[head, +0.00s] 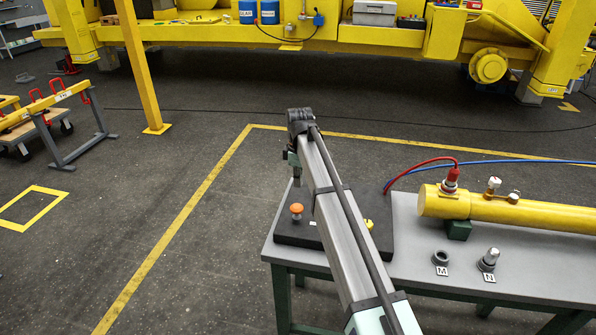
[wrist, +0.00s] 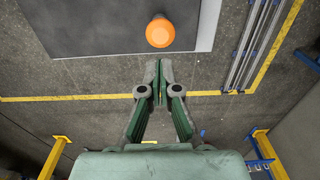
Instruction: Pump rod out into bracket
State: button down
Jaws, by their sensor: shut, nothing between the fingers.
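A yellow cylinder (head: 530,213) lies on the grey bench at the right and runs out of the picture. A red hose and a blue hose lead to it. An orange mushroom button (head: 297,208) stands on a dark plate (head: 378,200) at the bench's left end; it also shows in the wrist view (wrist: 160,31). A small yellow part (head: 369,224) on the plate is partly hidden by my arm. My gripper (head: 296,178) is shut and empty, above the plate near the button. In the wrist view its fingertips (wrist: 157,75) meet just below the button. I cannot make out a rod or bracket.
Fittings marked M (head: 440,262) and N (head: 488,262) sit on the bench (head: 400,245) in front of the cylinder. A yellow post (head: 140,70) stands back left. A large yellow machine (head: 390,40) spans the back.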

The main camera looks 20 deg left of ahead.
aim_at(298, 206)
notch_tip(298, 206, down, 9)
jog(key=p, duration=0.3)
jog(key=shift+r, duration=0.1)
jog(key=shift+s+f+b, duration=0.1)
jog(key=shift+f+b, duration=0.8)
jog(key=shift+f, duration=0.65)
jog(key=shift+r, duration=0.1)
jog(key=shift+r+p, duration=0.45)
jog(key=shift+r, duration=0.15)
notch_tip(298, 206, up, 13)
jog(key=b, duration=0.2)
